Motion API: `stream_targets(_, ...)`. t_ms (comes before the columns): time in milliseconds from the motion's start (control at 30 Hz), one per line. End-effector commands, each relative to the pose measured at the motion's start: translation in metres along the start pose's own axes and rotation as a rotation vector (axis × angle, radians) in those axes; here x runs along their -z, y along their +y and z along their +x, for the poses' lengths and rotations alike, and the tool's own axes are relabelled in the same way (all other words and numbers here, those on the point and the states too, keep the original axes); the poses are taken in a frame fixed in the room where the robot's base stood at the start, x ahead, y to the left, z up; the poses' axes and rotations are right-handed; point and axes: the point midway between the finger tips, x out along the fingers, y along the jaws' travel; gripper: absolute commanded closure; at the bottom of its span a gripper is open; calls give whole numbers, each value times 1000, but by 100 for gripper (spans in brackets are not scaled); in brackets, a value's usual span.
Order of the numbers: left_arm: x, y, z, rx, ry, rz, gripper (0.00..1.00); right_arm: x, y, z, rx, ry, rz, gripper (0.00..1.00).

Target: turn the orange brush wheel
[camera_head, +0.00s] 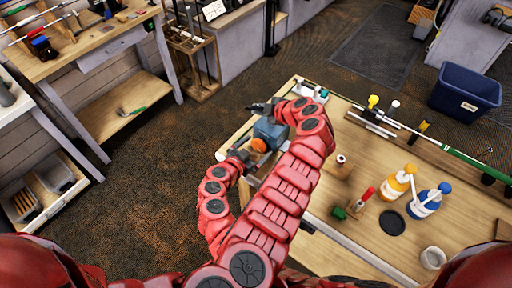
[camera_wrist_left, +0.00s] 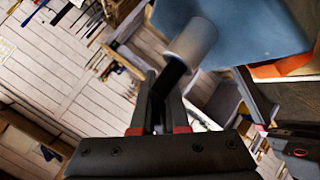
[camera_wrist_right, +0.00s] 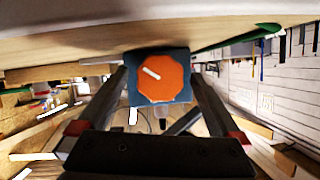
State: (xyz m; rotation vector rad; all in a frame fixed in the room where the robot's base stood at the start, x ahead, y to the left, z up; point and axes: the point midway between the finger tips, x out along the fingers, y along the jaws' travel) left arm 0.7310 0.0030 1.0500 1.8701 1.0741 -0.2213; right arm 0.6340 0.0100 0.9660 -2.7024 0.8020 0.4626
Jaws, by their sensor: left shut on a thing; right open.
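The orange brush wheel (camera_head: 259,145) sits on the face of a blue-grey block (camera_head: 270,131) at the bench's left end. In the right wrist view the orange wheel (camera_wrist_right: 160,78) is an octagon with a white bar mark, in front of the blue block. My right gripper (camera_head: 240,156) is open, facing the wheel, a finger on either side; contact is unclear. My left gripper (camera_head: 264,108) is at the block's far side. In the left wrist view, its fingers (camera_wrist_left: 168,85) are shut at a grey cylindrical handle (camera_wrist_left: 192,43) on the block; the exact contact is dark.
The wooden bench (camera_head: 365,165) holds a yellow-orange bottle (camera_head: 397,183), a blue-and-white bottle (camera_head: 428,201) and a black disc (camera_head: 392,222). A green shaft (camera_head: 475,162) lies along its far edge. A navy bin (camera_head: 466,90) stands beyond. Floor left of the bench is clear.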

Motion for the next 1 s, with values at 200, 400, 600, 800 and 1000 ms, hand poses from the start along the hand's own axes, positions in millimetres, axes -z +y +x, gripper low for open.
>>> stream_targets(200, 0, 0, 0, 0, 0, 0, 100, 0, 0, 0, 0, 1, 0, 14)
stream_targets(400, 0, 0, 0, 0, 0, 0, 100, 0, 0, 0, 0, 1, 0, 50)
stream_targets(600, 0, 0, 0, 0, 0, 0, 100, 1, 0, 0, -1, 1, 0, 84)
stream_targets(800, 0, 0, 0, 0, 0, 0, 100, 1, 0, 0, 7, 3, 19, 84)
stream_targets(1000, 0, 0, 0, 0, 0, 0, 100, 1, 2, 1, 37, 6, 99, 84)
